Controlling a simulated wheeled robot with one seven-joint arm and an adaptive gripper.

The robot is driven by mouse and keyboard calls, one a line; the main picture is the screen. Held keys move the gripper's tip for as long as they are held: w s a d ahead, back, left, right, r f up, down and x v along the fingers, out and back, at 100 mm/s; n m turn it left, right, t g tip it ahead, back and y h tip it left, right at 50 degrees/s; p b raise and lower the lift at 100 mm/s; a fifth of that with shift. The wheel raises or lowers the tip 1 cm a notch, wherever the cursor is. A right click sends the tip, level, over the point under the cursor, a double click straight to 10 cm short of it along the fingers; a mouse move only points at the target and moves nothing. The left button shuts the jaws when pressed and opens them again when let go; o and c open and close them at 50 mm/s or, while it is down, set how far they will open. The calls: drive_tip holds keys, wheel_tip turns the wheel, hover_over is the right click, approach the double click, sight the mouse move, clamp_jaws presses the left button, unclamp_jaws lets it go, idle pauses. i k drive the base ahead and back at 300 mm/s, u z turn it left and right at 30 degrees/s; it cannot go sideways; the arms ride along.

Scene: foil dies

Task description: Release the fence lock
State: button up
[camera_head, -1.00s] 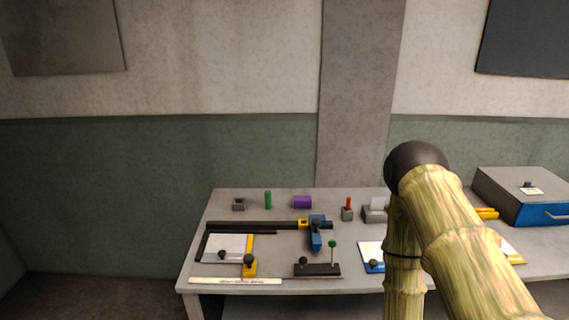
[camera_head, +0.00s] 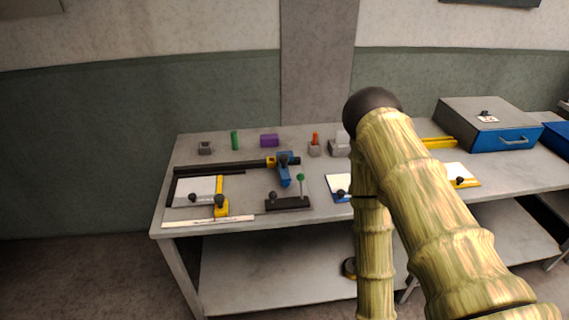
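The fixture stands on the left part of the grey workbench (camera_head: 330,205). It has a dark rail (camera_head: 225,168) with a yellow block and a blue carriage (camera_head: 284,172) at its right end. A yellow fence bar (camera_head: 219,188) runs from the rail toward the front, beside a white sheet (camera_head: 193,190). A black knob (camera_head: 220,200) sits on the bar's yellow front end; I take it for the fence lock, but its state is too small to tell. My arm crosses the right half of the view, well right of the fence. My gripper does not show.
Green (camera_head: 234,140) and purple (camera_head: 269,140) pieces stand behind the rail. A blue-fronted box (camera_head: 488,125) sits at the right. My arm hides part of the bench.

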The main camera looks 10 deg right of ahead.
sight(273, 196)
drive_tip(key=z, duration=1.55)
drive_tip(key=k, duration=1.1)
drive_tip(key=u, duration=1.5)
